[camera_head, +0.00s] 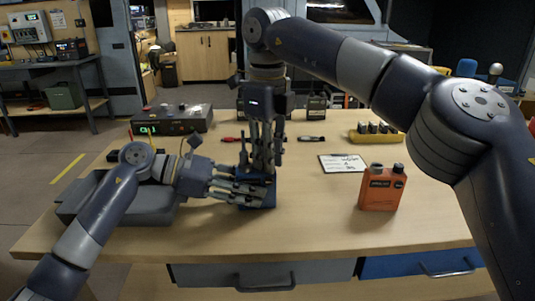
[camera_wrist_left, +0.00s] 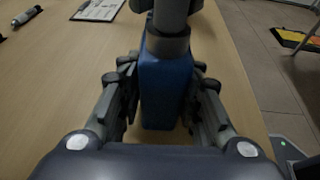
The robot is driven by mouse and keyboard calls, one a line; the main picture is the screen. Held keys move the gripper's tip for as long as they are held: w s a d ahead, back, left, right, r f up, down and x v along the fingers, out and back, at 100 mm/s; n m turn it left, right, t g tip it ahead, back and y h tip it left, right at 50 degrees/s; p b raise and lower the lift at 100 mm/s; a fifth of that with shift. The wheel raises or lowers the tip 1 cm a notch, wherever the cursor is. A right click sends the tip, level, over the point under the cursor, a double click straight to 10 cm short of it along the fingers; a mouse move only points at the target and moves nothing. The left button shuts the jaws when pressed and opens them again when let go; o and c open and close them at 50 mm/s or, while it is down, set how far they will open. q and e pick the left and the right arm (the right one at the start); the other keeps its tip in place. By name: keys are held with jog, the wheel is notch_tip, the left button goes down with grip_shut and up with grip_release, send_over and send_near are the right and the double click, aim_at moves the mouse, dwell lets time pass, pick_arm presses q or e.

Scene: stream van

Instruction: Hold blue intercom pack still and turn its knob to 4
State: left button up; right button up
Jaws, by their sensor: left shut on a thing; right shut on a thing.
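The blue intercom pack (camera_head: 262,199) stands on the table, partly hidden by both grippers. My left gripper (camera_head: 253,190) reaches in from the left and is shut on the pack's body. In the left wrist view, its fingers lie on both sides of the blue pack (camera_wrist_left: 167,90). My right gripper (camera_head: 262,165) points down from above and is shut at the top of the pack, where the knob is. A dark ring and grey round part (camera_wrist_left: 168,40) show on top of the pack in the left wrist view. The knob's setting cannot be read.
An orange intercom pack (camera_head: 381,190) stands to the right. A clipboard (camera_head: 343,163) lies behind it, near a yellow tray (camera_head: 376,136). A grey case (camera_head: 130,205) lies under my left arm, and a black device (camera_head: 172,120) stands behind. The front middle of the table is clear.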

jog(key=o, duration=0.7)
jog(key=shift+c, duration=0.2)
jog(key=shift+r, duration=3)
